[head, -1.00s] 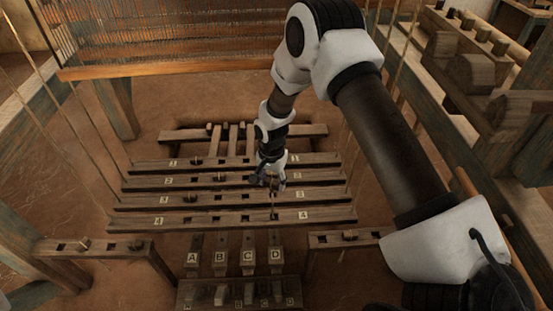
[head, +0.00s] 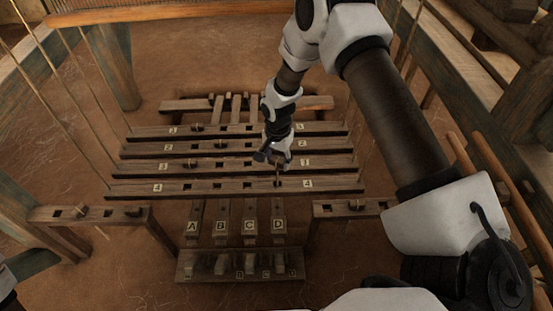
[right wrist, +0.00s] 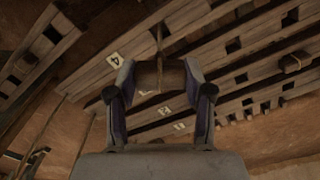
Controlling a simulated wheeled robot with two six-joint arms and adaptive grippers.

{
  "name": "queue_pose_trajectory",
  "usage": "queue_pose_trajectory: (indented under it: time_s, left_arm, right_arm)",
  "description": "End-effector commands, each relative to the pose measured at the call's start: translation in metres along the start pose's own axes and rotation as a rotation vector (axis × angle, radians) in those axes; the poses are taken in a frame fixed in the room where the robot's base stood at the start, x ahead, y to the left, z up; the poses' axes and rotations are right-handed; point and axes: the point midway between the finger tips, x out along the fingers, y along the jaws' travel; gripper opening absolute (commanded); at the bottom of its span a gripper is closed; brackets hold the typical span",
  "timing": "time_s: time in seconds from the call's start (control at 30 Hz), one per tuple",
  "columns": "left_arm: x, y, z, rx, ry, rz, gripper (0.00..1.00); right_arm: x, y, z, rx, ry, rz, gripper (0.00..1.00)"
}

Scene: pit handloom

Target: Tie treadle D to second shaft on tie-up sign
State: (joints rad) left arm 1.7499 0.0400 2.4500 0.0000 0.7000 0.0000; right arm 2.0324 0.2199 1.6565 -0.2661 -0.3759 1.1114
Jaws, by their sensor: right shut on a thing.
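My right gripper (head: 272,157) is shut on a brown wooden peg (right wrist: 160,75), with a thin cord (right wrist: 159,38) running up from it in the right wrist view. In the head view it hangs over the right part of the shaft bars, around bar 2 (head: 180,148) and bar 3 (head: 200,168), and hides part of them. Bar 1 (head: 225,131) lies behind and bar 4 (head: 215,187) in front, with a thin cord (head: 278,181) at its right. Treadle D (head: 279,224) is rightmost of the lettered treadles. I cannot make out a tie-up sign. My left gripper is out of view.
Treadles A (head: 192,226), B (head: 221,226) and C (head: 249,226) stand beside D, above a front board (head: 240,276). A left bench (head: 90,216) and a right bench (head: 330,209) hold pegs. Loom posts and cords flank the bars.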

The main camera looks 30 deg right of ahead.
Motion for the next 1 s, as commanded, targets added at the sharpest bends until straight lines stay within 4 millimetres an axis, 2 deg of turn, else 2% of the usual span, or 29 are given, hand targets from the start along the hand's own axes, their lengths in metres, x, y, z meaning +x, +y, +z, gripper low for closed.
queue_pose_trajectory:
  time_s: [0.03, 0.67, 1.0]
  left_arm:
    - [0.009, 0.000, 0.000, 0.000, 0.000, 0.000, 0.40]
    - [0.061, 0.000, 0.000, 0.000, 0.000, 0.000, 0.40]
    - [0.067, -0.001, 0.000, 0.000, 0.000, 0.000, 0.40]
  right_arm:
    - [0.009, 0.001, 0.000, 0.001, 0.000, 0.000, 0.25]
    - [0.060, 0.007, -0.004, 0.014, 0.000, -0.001, 0.25]
    - [0.086, 0.008, -0.002, 0.006, 0.000, 0.002, 0.25]
